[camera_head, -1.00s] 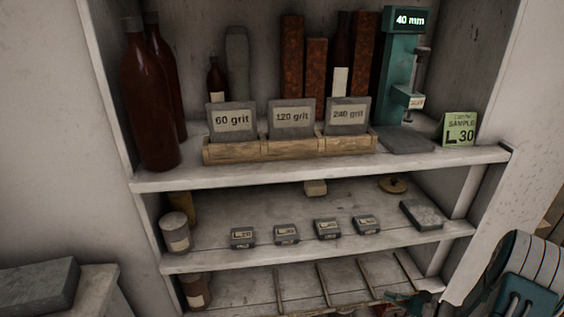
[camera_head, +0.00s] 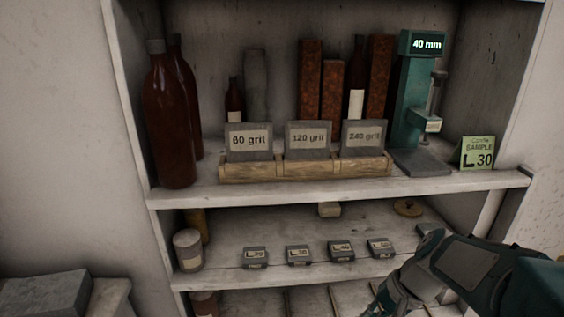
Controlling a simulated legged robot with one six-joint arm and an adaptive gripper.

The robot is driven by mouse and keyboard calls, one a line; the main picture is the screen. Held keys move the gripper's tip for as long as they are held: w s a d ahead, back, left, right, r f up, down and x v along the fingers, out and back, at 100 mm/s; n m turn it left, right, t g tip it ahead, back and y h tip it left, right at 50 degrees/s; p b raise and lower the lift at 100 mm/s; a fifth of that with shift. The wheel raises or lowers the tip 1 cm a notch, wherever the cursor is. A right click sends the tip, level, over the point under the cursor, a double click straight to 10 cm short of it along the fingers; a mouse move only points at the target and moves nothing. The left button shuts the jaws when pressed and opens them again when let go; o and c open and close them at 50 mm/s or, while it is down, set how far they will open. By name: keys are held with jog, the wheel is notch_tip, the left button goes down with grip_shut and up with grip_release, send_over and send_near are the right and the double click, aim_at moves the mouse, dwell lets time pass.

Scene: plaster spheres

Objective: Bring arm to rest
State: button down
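My arm (camera_head: 478,268) reaches in from the lower right corner of the head view. My gripper (camera_head: 392,300) is at the bottom edge, in front of the lower shelves, and is partly cut off by the frame. Its fingertips are not clear, so I cannot tell whether it is open or shut. No object shows in it.
Small labelled blocks (camera_head: 298,255) sit in a row on the middle shelf, left of my arm. A wooden rack (camera_head: 300,170) with grit cards, a green 40 mm gauge (camera_head: 412,105) and a green sample card (camera_head: 477,153) stand above. Brown bottles (camera_head: 172,125) stand at left.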

jog(key=s+r+n+t+h, duration=0.4)
jog(key=s+r+n+h, duration=0.1)
jog(key=s, duration=0.4)
notch_tip(320, 180, up, 2)
jog(key=shift+a+r+n+t, duration=0.3)
jog(key=shift+a+n, duration=0.1)
jog(key=shift+n, duration=0.2)
